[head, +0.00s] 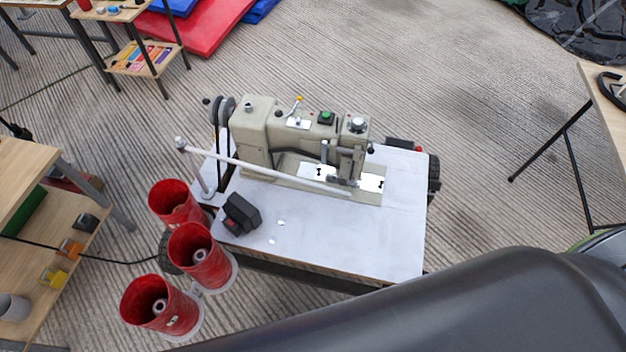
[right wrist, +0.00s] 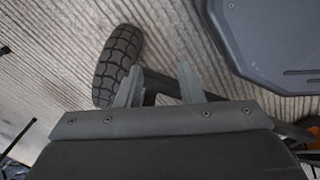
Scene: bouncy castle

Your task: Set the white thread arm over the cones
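The white thread arm (head: 265,168) is a thin rod that runs from the top of a post at the left of the white sewing table (head: 395,240). It reaches right across the front of the beige sewing machine (head: 258,135), away from the cones. Three red cones stand off the table's left side: a back cone (head: 170,197), a middle cone (head: 205,262) and a front cone (head: 146,305). My right gripper (right wrist: 158,80) shows in the right wrist view, its two fingers apart with nothing held between them. My left gripper is in neither view.
A black box (head: 241,212) sits on the table near the cones. A wooden shelf unit (head: 30,250) stands at the left, with a cable on the floor. A wooden table (head: 605,115) is at the right. A knobbly tyre (right wrist: 112,68) is near my right gripper.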

